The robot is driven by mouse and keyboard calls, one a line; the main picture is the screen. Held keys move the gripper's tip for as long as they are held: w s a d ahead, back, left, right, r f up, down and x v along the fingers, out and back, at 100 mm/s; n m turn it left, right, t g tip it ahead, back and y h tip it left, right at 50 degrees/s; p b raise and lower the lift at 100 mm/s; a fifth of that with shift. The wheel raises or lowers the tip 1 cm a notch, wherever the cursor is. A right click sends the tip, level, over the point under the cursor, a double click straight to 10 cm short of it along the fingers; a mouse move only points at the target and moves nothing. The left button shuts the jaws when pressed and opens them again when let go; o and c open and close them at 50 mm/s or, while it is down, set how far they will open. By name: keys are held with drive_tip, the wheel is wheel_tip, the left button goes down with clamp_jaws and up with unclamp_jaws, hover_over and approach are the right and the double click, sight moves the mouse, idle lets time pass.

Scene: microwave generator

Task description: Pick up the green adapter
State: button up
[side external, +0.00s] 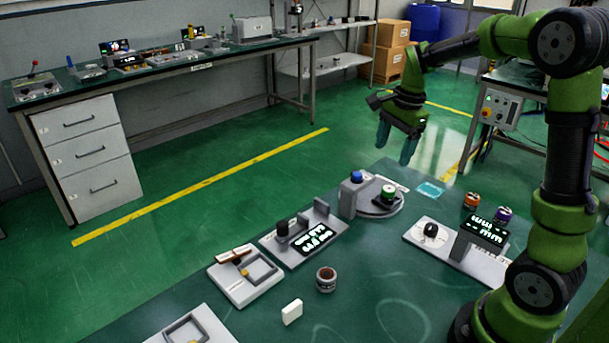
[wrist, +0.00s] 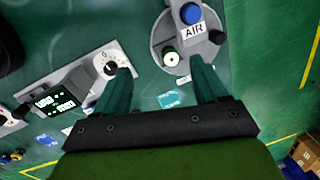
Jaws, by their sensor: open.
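The green adapter (side external: 388,193) is a short dark cylinder with a green band and a pale top. It stands upright on the grey round plate (side external: 367,210) of the station with a blue knob. In the wrist view the adapter (wrist: 172,59) lies ahead between the fingertips' lines, nearer the right finger. My gripper (side external: 396,149) is open and empty, pointing down, well above the table and beyond the round station. In the wrist view both fingers of my gripper (wrist: 161,68) are apart with nothing between them.
A grey post with a blue button (side external: 356,177) stands right beside the adapter. An orange adapter (side external: 471,200) and a purple adapter (side external: 504,214) stand to the right, behind a dial unit with a display (side external: 485,234). A dark cylinder (side external: 326,279) and white block (side external: 292,312) sit nearer the front.

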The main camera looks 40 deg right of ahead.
drive_tip(key=w+d+m+g, duration=0.1)
drive_tip(key=w+d+m, duration=0.1)
drive_tip(key=d+m, duration=0.35)
drive_tip(key=m, duration=0.5)
approach(390, 188)
drive_tip(key=f, duration=0.5)
drive_tip(key=shift+a, duration=0.35)
wheel_tip(390, 188, down, 5)
drive_tip(key=shift+w+d+f, duration=0.15)
drive_tip(key=c, duration=1.2)
drive_tip(key=shift+c, duration=0.2)
drive_tip(key=shift+r, duration=0.2)
